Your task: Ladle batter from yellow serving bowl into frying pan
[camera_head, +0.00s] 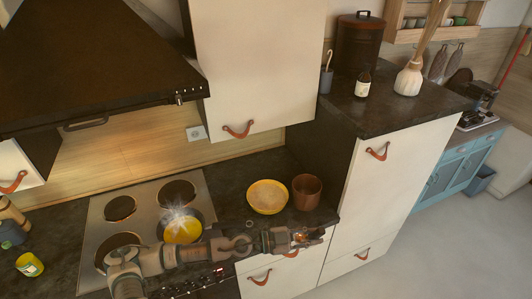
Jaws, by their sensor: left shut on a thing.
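The yellow serving bowl (268,197) sits on the dark counter right of the stove, and its inside looks pale yellow. The frying pan (183,228) is on the front right burner. Its inside shows yellow, with a bright white glint or steam at its far rim. My left arm reaches in from the lower left across the front of the stove. My left gripper (305,238) is at the counter's front edge, right of and nearer than the bowl, and apart from it. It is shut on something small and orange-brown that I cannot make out. No ladle can be clearly told. My right gripper is out of view.
A brown pot (306,191) stands right beside the bowl. A tall white cabinet (385,185) rises to the right, and a dark range hood (95,65) hangs over the stove (140,205). A yellow-green can (30,265) stands at the left. Drawers with leather pulls lie below the counter.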

